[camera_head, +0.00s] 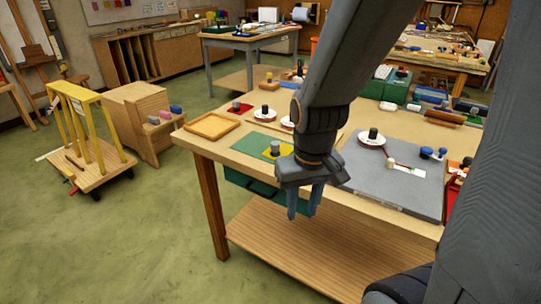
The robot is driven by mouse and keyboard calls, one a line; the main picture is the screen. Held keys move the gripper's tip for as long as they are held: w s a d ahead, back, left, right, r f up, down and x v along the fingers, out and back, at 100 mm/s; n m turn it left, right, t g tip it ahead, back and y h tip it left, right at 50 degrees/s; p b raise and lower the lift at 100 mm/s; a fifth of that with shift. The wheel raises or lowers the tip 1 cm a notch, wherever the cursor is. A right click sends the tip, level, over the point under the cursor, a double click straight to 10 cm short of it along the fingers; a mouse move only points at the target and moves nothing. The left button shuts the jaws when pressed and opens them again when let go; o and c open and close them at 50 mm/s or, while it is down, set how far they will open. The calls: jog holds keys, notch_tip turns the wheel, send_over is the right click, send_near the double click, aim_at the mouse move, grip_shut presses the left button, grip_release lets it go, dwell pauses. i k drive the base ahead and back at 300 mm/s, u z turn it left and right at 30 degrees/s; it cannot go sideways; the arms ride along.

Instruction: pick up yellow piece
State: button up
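The yellow piece (285,150) is a small flat yellow sheet lying on a larger green piece (246,144) near the front edge of the table. A short grey cylinder (275,148) stands on the yellow piece. My gripper (304,204) points down with two blue fingers apart, and nothing shows between them. It appears in front of the table's front edge, to the right of and lower in the picture than the yellow piece. My arm hides part of the table just right of the yellow piece.
A wooden tray (211,126) lies at the table's left corner. A red piece (239,108) and white discs with dark knobs (265,113) lie behind. A grey board (395,180) covers the right side. A wooden cart (93,174) stands on the floor at left.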

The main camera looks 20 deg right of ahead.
aim_at(278, 148)
jog(key=u, duration=0.85)
jog(key=k, duration=1.1)
jog(key=u, duration=1.05)
jog(key=i, duration=0.55)
jog(key=z, duration=0.55)
jog(key=i, duration=1.2)
jog(key=z, duration=1.6)
jog(key=i, duration=0.65)
jog(key=z, duration=0.75)
